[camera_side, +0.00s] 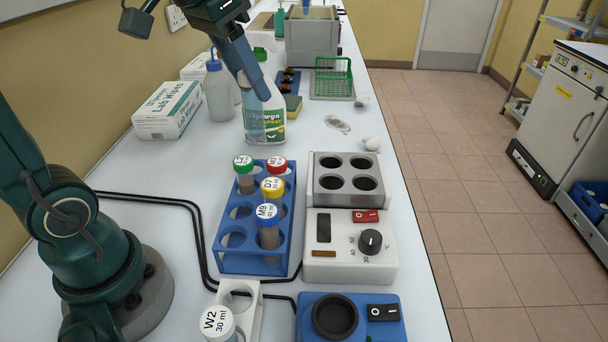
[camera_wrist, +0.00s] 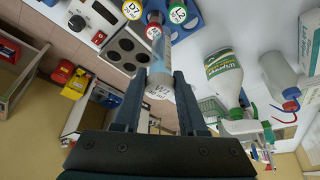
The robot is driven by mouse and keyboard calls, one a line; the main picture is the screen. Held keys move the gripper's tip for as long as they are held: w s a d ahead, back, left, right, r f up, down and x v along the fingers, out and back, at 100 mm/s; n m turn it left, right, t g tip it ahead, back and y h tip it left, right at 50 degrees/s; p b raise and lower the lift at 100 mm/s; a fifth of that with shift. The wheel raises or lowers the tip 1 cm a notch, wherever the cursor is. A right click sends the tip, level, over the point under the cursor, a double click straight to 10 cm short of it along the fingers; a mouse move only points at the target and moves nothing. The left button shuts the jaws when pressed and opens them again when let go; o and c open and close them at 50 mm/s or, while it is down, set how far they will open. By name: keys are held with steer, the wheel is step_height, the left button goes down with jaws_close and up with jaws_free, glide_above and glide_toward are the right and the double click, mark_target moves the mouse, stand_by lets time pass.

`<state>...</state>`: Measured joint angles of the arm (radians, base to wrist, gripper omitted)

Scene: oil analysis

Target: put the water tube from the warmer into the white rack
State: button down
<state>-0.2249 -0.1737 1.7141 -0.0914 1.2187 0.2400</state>
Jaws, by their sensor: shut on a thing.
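My gripper (camera_wrist: 162,82) is shut on a white-capped tube (camera_wrist: 160,88) with a clear, pale blue body; its cap lettering is too small to read. In the side view my gripper (camera_side: 268,98) is raised beyond the blue rack, in front of the spray bottle, and the held tube is hard to make out there. The warmer (camera_side: 322,255) has a grey block on top with several wells, all empty. The white rack (camera_side: 250,318) is at the near edge of the side view, with an open hole at its far end. A white-capped tube marked W2 (camera_side: 217,322) stands at its near end.
The blue rack (camera_side: 252,264) left of the warmer holds several tubes with green, red, yellow and blue caps. A blue device (camera_side: 378,335) with a black round well stands right of the white rack. A spray bottle (camera_side: 277,128), squeeze bottle (camera_side: 217,95) and wipes box (camera_side: 165,112) stand farther back.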

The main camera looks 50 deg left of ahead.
step_height(320, 180, up, 4)
steer(key=shift+r, duration=0.25)
steer(key=s+d+m+g+h, duration=0.3)
steer(key=s+d+m+g, duration=0.8)
steer(key=m, duration=1.6)
steer(key=s+d+f+t, duration=0.1)
steer(key=f, duration=0.8)
steer(key=s+d+f+t, duration=0.2)
steer(key=f, duration=0.8)
